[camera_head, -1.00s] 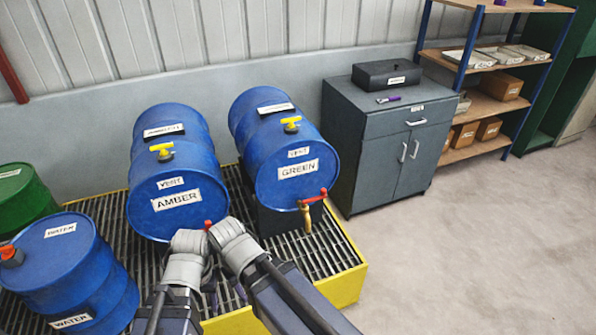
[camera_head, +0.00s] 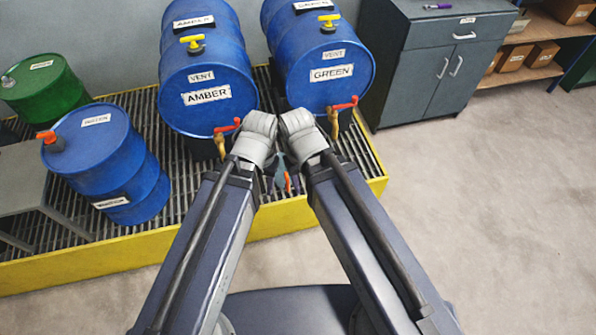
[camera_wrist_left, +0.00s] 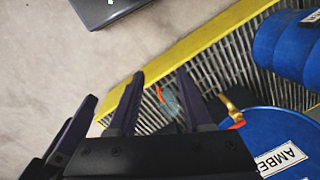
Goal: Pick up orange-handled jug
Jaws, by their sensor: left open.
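The orange-handled jug (camera_head: 280,181) is small and bluish, low over the grating between my two wrists in the head view, partly hidden by them. Its orange handle also shows in the left wrist view, with the pale body of the jug (camera_wrist_left: 171,104) beside it. My left gripper (camera_head: 268,184) is open. In the left wrist view the jug shows beyond and between its dark fingers (camera_wrist_left: 160,78), with no contact visible. My right gripper (camera_head: 300,181) is close beside the left one. Its fingers are mostly hidden, so its opening is unclear.
A blue WATER drum (camera_head: 108,160) is at left. The yellow-edged grating (camera_head: 150,246) lies below. A grey cabinet (camera_head: 440,65) stands at back right; floor at right is clear.

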